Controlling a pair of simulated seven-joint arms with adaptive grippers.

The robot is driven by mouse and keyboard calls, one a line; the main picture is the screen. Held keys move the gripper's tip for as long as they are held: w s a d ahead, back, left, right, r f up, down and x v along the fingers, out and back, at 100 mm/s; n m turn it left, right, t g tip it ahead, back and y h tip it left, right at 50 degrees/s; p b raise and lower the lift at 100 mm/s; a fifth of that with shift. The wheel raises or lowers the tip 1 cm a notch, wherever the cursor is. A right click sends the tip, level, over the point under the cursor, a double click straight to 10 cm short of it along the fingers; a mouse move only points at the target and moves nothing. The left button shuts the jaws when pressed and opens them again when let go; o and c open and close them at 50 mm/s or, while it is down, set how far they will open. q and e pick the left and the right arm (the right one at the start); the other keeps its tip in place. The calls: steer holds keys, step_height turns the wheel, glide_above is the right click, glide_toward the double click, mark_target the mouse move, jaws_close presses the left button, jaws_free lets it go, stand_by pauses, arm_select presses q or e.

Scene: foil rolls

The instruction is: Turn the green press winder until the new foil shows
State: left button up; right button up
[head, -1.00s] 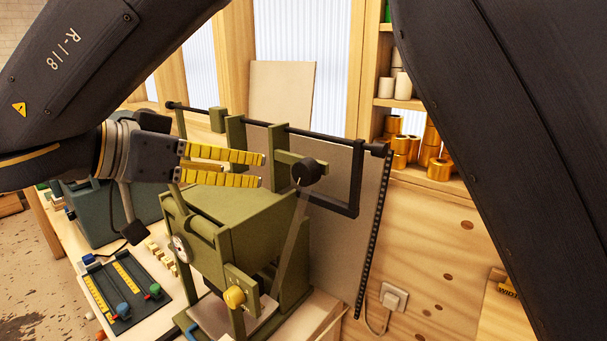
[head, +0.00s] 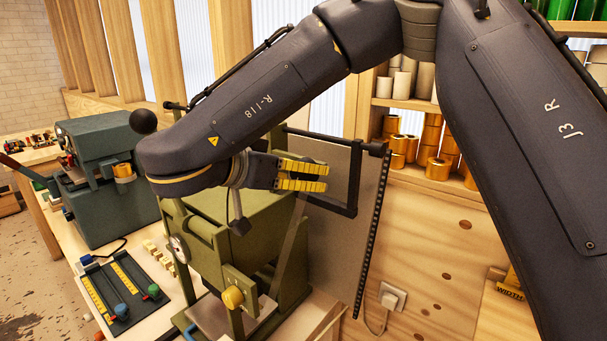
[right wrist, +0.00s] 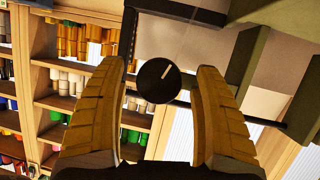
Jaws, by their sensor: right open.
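The green press (head: 240,215) stands on the bench in the head view. Its winder, a round black knob with a white mark (right wrist: 158,80), shows in the right wrist view between my right gripper's two yellow fingers, in front of them or in line with them; contact does not show. In the head view my gripper and forearm hide the knob. My right gripper (head: 327,177) is open above the press's right side, fingers pointing right. It also shows in the right wrist view (right wrist: 160,75). I cannot make out the foil on the press. My left gripper is out of view.
A black bar frame (head: 352,185) and grey panel stand just right of my gripper. A teal machine (head: 105,185) is at the left. Shelves with gold rolls (head: 438,169) are behind. A dark tray with sliders (head: 125,295) lies front left.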

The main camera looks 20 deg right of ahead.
steer(key=shift+w+d+f, duration=0.2)
steer(key=shift+d, duration=0.25)
steer(key=shift+c, duration=0.6)
steer(key=c, duration=1.1)
